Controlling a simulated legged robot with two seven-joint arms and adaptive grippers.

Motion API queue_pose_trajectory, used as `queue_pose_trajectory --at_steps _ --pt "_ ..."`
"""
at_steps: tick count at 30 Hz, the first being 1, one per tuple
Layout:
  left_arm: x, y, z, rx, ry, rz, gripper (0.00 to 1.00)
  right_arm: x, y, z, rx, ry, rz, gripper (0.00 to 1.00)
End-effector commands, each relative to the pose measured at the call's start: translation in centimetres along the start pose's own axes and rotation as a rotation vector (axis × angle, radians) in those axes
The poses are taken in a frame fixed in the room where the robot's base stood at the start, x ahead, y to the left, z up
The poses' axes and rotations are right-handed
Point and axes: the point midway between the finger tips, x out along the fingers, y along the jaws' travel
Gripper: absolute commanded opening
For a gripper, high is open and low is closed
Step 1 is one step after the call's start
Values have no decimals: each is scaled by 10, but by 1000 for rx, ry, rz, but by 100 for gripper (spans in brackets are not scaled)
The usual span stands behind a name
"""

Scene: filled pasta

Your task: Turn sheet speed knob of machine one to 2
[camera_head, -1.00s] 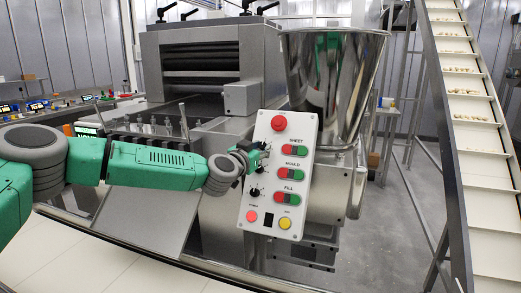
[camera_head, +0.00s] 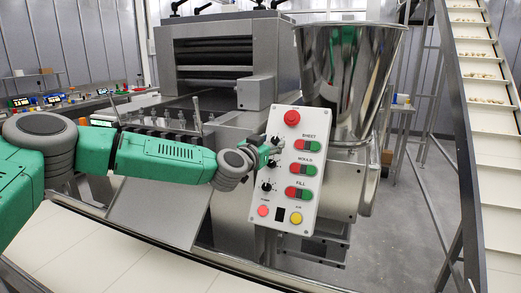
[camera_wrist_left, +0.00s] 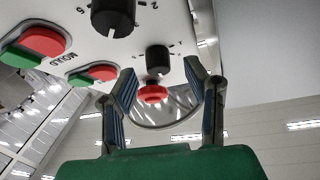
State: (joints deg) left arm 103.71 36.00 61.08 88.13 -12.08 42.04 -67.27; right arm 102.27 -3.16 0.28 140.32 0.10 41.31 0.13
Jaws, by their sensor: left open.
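The control panel (camera_head: 285,208) of the machine is a tilted white board with a red button (camera_head: 291,117) at its top. Its SHEET, MOULD and FILL rows each have a red and green button pair and a black knob. The sheet knob (camera_wrist_left: 157,60) lies between my left gripper's fingers in the left wrist view, near the red button. The mould knob (camera_wrist_left: 112,18) is further up there. My left gripper (camera_head: 274,147) is open at the panel's upper left edge and partly hides the sheet knob in the head view. I cannot tell whether the fingers touch it. My right gripper is not in view.
A shiny steel hopper (camera_head: 345,80) stands behind the panel. A grey roller machine (camera_head: 225,55) is at the back. A conveyor (camera_head: 495,160) with pasta pieces rises at the right. A white belt (camera_head: 90,250) runs along the front.

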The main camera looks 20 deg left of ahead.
Motion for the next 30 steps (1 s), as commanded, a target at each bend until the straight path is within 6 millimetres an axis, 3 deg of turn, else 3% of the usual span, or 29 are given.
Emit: queue_pose_trajectory --at_steps 9,15,30 --pt "-63 -2 0 -2 1 -1 42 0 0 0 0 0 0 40" --pt "-93 -2 0 -2 3 -2 42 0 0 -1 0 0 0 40" --pt "-104 -1 0 3 2 0 42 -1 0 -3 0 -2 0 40"
